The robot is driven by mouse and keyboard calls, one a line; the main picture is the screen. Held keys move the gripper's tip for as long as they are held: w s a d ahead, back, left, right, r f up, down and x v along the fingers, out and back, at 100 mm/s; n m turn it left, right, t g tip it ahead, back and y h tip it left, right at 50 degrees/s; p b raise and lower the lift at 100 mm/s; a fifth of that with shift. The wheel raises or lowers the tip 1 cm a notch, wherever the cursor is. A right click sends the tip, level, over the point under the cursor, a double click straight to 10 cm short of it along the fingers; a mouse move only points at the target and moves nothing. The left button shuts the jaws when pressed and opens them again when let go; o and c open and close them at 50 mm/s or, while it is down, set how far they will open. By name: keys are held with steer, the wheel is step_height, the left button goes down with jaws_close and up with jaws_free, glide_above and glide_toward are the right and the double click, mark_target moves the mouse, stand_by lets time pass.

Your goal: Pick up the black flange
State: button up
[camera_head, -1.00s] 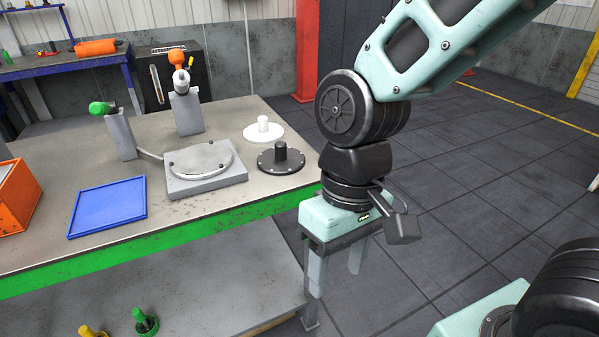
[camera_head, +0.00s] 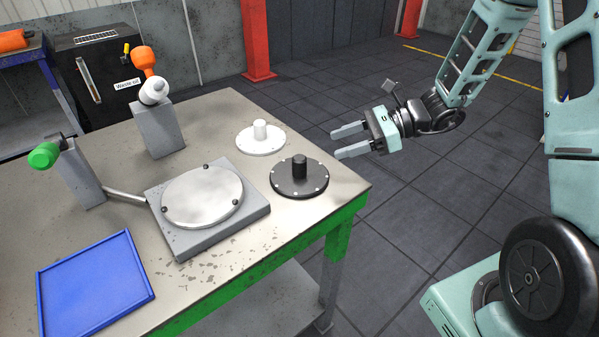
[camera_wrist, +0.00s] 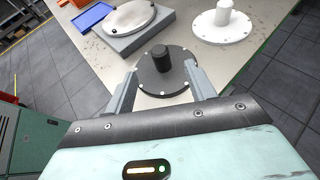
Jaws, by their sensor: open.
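The black flange (camera_head: 299,177), a round plate with bolts around its rim and a short upright post, lies flat near the right corner of the workbench. The wrist view shows the black flange (camera_wrist: 166,72) ahead of and between my fingers. My gripper (camera_head: 334,144) is open and empty, to the right of the bench edge, its fingers pointing left toward the flange. In the wrist view my gripper (camera_wrist: 160,85) has its two fingers spread apart. They appear apart from the flange.
A white flange (camera_head: 260,139) lies just behind the black one. A grey block with a round metal plate (camera_head: 202,195) sits to the left. A blue tray (camera_head: 95,285) lies at the front left. The floor right of the bench is clear.

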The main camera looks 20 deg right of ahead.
mark_target(301, 157)
steer(key=p+x, duration=0.1)
steer(key=x, duration=0.6)
steer(key=shift+a+f, duration=0.15)
steer(key=shift+a, duration=0.2)
steer(key=shift+f+p+x, duration=0.1)
steer(key=shift+p+x, duration=0.25)
steer(key=shift+x, duration=0.95)
steer(key=shift+f+p+x, duration=0.15)
steer(key=shift+p+x, duration=0.2)
steer(key=shift+x, duration=0.9)
steer(key=shift+w+d, duration=0.1)
jaws_close()
